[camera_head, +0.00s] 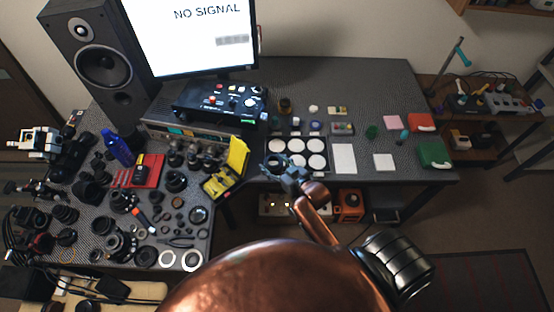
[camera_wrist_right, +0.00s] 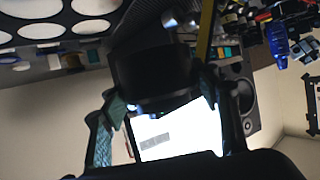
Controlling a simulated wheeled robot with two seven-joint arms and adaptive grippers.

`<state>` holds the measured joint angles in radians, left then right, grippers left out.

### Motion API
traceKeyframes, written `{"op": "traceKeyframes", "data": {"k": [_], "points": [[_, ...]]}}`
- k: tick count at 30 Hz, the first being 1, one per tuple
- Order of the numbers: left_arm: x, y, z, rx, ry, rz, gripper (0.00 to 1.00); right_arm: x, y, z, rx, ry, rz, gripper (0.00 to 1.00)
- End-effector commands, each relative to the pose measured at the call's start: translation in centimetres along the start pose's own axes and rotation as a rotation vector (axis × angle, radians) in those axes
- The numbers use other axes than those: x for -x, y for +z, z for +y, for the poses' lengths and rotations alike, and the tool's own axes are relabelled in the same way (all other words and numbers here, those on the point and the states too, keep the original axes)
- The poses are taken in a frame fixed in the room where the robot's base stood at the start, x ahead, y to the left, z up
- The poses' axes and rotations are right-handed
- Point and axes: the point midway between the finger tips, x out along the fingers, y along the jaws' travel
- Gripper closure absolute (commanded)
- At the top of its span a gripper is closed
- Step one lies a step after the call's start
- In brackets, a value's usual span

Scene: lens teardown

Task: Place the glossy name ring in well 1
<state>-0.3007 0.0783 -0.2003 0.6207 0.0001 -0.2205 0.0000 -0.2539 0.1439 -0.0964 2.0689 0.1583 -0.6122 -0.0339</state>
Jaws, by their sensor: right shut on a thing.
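My right gripper (camera_head: 279,166) reaches in over the near left part of a black tray (camera_head: 307,153) with white round wells in two rows. In the right wrist view, the gripper (camera_wrist_right: 160,92) is shut on a dark, round, ring-like part (camera_wrist_right: 152,68), one finger on each side. I take this part for the glossy name ring; no lettering is readable. The tray (camera_wrist_right: 57,42) shows at the upper left of the wrist view, apart from the held part. Well numbers cannot be read. The gripper hides part of the lower-left wells in the head view. My left gripper is not in view.
A yellow case (camera_head: 228,171) stands open left of the tray. A white sheet (camera_head: 344,158) lies to its right. A black control box (camera_head: 222,101) and monitor (camera_head: 205,37) stand behind. Lens parts crowd the left desk; bare desk shows at the back right.

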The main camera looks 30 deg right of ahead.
Motion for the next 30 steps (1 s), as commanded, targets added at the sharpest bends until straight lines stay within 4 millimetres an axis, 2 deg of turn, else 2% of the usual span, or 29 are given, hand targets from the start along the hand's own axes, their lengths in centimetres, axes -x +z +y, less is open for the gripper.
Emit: {"op": "traceKeyframes", "data": {"k": [1, 7, 12, 16, 23, 30], "points": [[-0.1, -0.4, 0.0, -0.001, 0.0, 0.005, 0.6, -1.2, 0.1, 1.0, 0.004, 0.001, -0.001, 0.68], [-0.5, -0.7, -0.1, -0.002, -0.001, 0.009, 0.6, -5.1, 0.8, 4.3, 0.002, 0.002, -0.001, 0.68], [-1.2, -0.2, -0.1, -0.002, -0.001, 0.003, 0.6, -8.0, 3.2, 6.0, 0.0, 0.0, -0.004, 0.68], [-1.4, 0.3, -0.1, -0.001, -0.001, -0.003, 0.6, -9.3, 4.2, 6.8, 0.001, 0.0, -0.002, 0.68], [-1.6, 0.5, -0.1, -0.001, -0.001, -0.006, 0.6, -10.3, 4.9, 7.5, 0.002, 0.0, -0.002, 0.68], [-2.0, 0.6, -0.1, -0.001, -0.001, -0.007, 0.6, -11.5, 7.7, 7.5, 0.0, 0.0, -0.003, 0.68]]}}
